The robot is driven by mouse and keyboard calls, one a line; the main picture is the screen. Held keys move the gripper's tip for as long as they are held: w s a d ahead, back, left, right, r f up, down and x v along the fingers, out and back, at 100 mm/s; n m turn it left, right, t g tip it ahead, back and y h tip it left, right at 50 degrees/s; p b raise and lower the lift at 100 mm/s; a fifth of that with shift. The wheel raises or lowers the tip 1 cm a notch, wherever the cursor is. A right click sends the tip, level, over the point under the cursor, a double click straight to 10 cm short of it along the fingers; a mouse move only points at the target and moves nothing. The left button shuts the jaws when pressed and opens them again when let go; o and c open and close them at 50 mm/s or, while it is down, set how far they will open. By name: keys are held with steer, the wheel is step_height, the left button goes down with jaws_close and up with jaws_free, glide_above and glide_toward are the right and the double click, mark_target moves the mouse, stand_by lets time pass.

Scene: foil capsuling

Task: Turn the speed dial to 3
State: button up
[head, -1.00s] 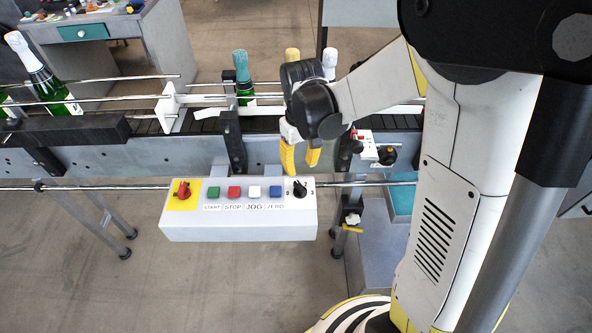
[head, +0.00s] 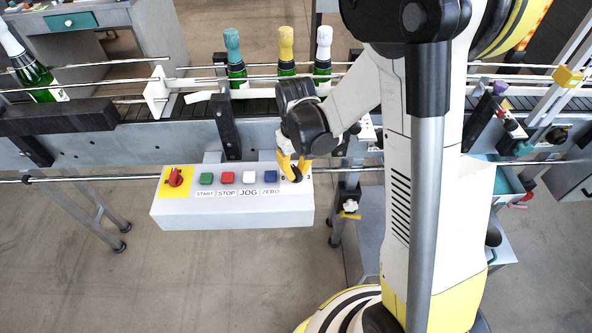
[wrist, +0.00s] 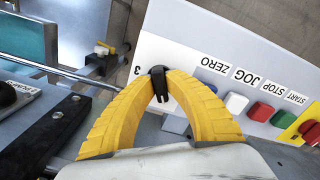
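The speed dial is a small black knob at the right end of the white control box (head: 232,213). It shows between my fingertips in the wrist view (wrist: 158,82), and my fingers partly cover it in the head view. A printed 3 (wrist: 137,70) is beside it, on the right in the head view. My gripper (head: 294,174) points down at the dial, its yellow fingers arched with the tips closed in on both sides of the knob. They appear to touch it. I cannot make out where the dial points.
The box also carries a red knob on yellow (head: 175,177) and green (head: 206,178), red (head: 227,178), white (head: 249,177) and blue (head: 270,176) buttons. A metal rail (head: 95,179) runs behind it. Foil-topped bottles stand on the conveyor (head: 185,108) beyond.

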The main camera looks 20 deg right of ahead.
jaws_close()
steer(key=shift+m, duration=0.4)
steer(key=m+b, duration=0.1)
steer(key=m, duration=0.3)
steer(key=shift+m, duration=0.4)
steer(key=m+b, duration=0.1)
steer(key=m, duration=1.1)
steer(key=shift+m, duration=0.4)
steer(key=m, duration=0.5)
steer(key=shift+b, duration=0.4)
steer(key=shift+m, duration=0.4)
